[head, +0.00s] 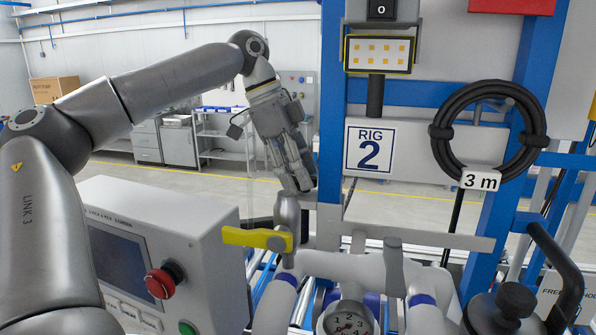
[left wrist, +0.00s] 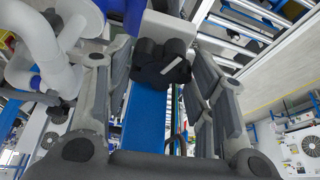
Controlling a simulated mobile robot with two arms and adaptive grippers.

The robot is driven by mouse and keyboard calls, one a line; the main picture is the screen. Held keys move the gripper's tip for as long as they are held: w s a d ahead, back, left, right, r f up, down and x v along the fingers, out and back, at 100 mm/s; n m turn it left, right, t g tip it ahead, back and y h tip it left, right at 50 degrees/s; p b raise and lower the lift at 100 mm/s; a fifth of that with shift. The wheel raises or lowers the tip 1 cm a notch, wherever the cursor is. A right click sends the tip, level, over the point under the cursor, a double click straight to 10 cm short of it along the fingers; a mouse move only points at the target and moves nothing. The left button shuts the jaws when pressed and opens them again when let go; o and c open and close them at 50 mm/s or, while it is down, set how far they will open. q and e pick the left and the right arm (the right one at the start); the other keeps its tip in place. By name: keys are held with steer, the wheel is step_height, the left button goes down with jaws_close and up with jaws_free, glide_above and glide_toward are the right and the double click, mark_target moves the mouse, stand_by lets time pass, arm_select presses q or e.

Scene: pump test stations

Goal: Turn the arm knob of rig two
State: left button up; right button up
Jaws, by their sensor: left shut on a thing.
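The rig two sign (head: 375,149) hangs on a crossbeam right of a blue post (head: 332,90). My left gripper (head: 300,187) points down beside that post in the head view. In the left wrist view, a black lobed arm knob (left wrist: 162,62) sits between the fingertips of my left gripper (left wrist: 165,72), with a blue beam below it in the picture. The fingers are shut on the knob from both sides. In the head view the gripper hides the knob. My right gripper is not in view.
A yellow valve lever (head: 250,238) stands just below my left gripper. A grey console (head: 165,225) with a red stop button (head: 160,283) is at the left. A gauge (head: 348,320), pale pipes and a black knob (head: 515,300) fill the bottom right. A coiled hose (head: 487,88) hangs at the right.

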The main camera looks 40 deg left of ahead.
arm_select(q)
steer(key=shift+n, duration=0.3)
steer(key=o, duration=1)
steer(key=v, duration=1.2)
steer(key=shift+s, duration=0.1)
steer(key=shift+o, duration=0.2)
